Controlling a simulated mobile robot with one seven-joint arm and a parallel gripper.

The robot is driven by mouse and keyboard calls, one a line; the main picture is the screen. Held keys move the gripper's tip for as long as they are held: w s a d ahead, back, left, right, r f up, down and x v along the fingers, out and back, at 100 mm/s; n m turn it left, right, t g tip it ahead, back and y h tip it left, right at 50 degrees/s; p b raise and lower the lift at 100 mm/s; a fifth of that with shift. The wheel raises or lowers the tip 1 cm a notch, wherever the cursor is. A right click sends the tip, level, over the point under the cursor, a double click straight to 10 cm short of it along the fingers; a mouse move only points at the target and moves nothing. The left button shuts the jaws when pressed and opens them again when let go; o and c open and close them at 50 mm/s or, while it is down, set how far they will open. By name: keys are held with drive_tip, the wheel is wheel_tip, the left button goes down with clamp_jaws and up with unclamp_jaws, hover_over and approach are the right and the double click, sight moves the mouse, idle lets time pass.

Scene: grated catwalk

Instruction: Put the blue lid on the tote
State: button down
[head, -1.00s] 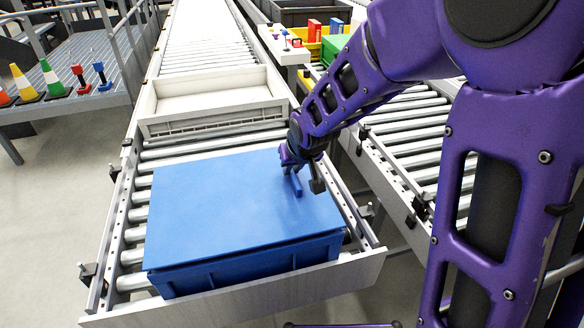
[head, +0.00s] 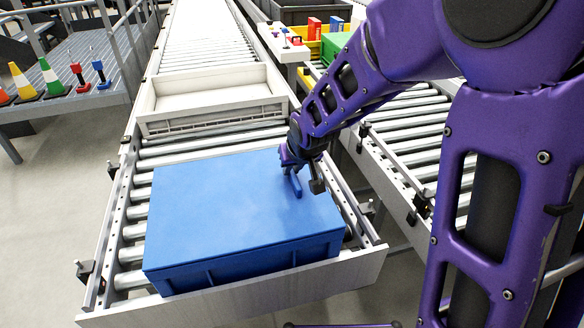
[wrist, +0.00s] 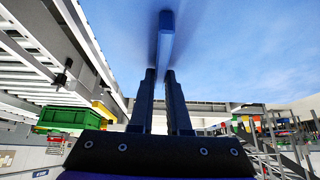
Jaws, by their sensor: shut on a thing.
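The blue lid (head: 228,205) lies flat over the blue tote (head: 250,265), which sits on the near end of the left roller conveyor. The lid's edges line up closely with the tote's rim at the front. The lid's bar handle (head: 293,185) stands near its right side. My gripper (head: 290,168) is at this handle, above the lid's right part. In the wrist view, the fingers (wrist: 162,75) are closed on the blue handle (wrist: 165,40), with the lid's surface (wrist: 230,50) filling the upper part. The tote's inside is hidden under the lid.
A white tray (head: 215,122) sits behind the tote on the same conveyor. A second roller conveyor (head: 405,135) runs to the right, with a green crate (head: 335,47) and a yellow bin (head: 303,33) beyond. Cones (head: 50,75) stand on the grated platform at left.

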drive_tip(key=shift+f, duration=0.15)
drive_tip(key=shift+c, duration=2)
unclamp_jaws()
drive_tip(key=shift+r+p, duration=3.15)
drive_tip(key=shift+r, duration=0.85)
